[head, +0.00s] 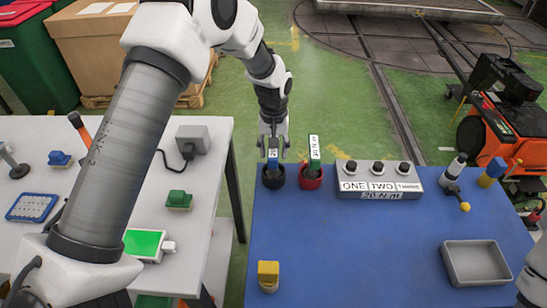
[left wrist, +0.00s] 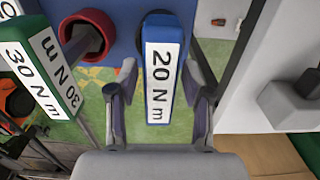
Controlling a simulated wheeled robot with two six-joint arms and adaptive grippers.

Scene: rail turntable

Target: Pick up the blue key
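The blue key (head: 273,155) stands upright in a black round holder (head: 273,178) at the far left of the blue table. Its white label reads 20 N m in the left wrist view (left wrist: 162,75). My left gripper (head: 273,143) is above the holder, at the key's upper part. In the left wrist view its fingers (left wrist: 160,100) are open on either side of the key, with a gap visible at the left finger. My right gripper is not in view.
A green key (head: 314,147) labelled 30 N m stands close by in a red holder (head: 311,179). A grey box marked ONE, TWO (head: 377,190) is to its right. A grey tray (head: 475,263) and a yellow block (head: 268,272) are nearer. The blue table's middle (head: 350,245) is clear.

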